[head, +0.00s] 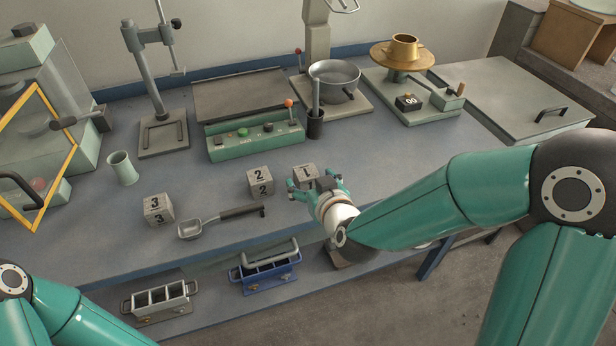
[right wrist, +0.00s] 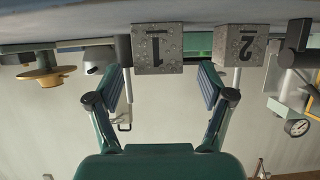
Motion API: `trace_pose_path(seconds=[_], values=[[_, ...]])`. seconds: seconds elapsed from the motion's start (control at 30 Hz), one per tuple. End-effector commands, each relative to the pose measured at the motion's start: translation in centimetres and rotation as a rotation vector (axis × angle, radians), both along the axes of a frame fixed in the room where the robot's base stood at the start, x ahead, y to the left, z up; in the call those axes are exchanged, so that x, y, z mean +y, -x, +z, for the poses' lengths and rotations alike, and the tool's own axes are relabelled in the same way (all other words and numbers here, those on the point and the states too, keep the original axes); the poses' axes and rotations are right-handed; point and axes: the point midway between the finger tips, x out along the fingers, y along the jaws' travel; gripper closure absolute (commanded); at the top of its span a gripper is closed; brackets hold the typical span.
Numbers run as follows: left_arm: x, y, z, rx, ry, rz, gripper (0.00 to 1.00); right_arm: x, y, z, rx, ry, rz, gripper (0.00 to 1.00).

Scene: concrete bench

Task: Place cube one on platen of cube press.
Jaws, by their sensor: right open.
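Cube one (head: 305,171), a grey concrete block marked 1, stands on the bench; it also shows in the right wrist view (right wrist: 157,48). My right gripper (head: 316,184) is open in front of it, fingers spread to either side. In the right wrist view the gripper (right wrist: 162,80) has cube one centred just ahead of its fingertips, with a gap on both sides. The cube press (head: 72,150) appears to be the green machine at the far left, with a yellow-framed clear guard (head: 50,110). Its platen is hard to make out behind the guard. My left gripper is out of view.
Cube two (head: 260,182) stands left of cube one, cube three (head: 158,209) farther left. A scoop (head: 205,225) lies between them. Behind are a green control box (head: 255,138), dark cup (head: 315,127) and pale green beaker (head: 122,168). Moulds (head: 160,299) sit on the lower shelf.

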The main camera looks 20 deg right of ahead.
Motion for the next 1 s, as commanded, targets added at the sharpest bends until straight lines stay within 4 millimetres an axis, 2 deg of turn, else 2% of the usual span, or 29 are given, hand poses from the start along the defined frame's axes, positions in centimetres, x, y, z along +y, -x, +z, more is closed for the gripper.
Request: trace_pose_path(seconds=[0.1, 0.23, 0.53, 1.0], values=[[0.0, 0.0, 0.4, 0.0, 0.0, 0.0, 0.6, -0.2, -1.8, -0.4, 0.002, 0.001, -0.002, 0.2], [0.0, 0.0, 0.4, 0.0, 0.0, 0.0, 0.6, -0.1, -3.2, -1.0, 0.001, 0.0, -0.001, 0.2], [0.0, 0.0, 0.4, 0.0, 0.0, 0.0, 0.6, 0.0, -3.5, -1.1, 0.0, 0.0, 0.0, 0.21], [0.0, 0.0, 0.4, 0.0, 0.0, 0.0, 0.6, -0.1, -3.5, -1.0, -0.003, 0.0, -0.001, 1.0]])
